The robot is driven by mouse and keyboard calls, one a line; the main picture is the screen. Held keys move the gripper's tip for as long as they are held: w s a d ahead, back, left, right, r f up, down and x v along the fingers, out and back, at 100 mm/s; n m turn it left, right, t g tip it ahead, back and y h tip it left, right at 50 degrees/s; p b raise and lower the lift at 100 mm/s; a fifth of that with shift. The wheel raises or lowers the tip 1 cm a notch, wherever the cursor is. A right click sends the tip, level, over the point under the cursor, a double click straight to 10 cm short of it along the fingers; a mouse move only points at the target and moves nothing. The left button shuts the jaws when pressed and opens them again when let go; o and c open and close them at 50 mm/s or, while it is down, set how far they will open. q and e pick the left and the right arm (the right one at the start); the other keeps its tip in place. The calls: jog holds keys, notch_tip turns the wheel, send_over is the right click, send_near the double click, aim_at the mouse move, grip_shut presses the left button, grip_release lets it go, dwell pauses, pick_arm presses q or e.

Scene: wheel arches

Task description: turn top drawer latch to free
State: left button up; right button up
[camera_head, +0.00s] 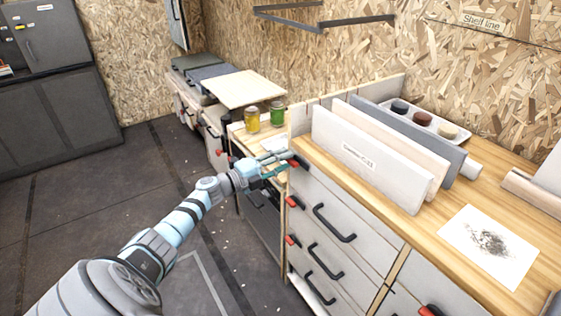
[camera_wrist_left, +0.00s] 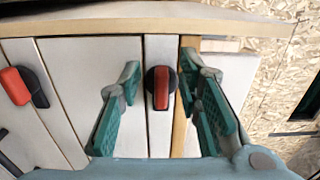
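A red latch handle on a round black base (camera_wrist_left: 161,88) sits on a pale front panel just under the wooden top in the left wrist view. Its red bar stands upright in that picture. In the head view the same latch (camera_head: 293,163) shows small at the top corner of the drawer cabinet (camera_head: 330,183). My left gripper (camera_head: 280,162) is at this latch. Its teal fingers (camera_wrist_left: 160,75) are spread open on either side of the latch, with visible gaps. My right gripper is not in view.
Other red latches (camera_head: 294,202) and black drawer handles (camera_head: 334,223) run down the cabinet front. Another red and black latch (camera_wrist_left: 20,87) is at the left wrist view's left edge. Grey and cream boards (camera_head: 370,160) stand on the worktop. Yellow (camera_head: 252,120) and green jars stand behind the gripper.

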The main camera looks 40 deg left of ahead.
pick_arm(q)
jog(key=shift+s, duration=0.1)
jog(key=v, duration=1.1)
jog(key=shift+s+a, duration=0.15)
jog(key=shift+s, duration=0.25)
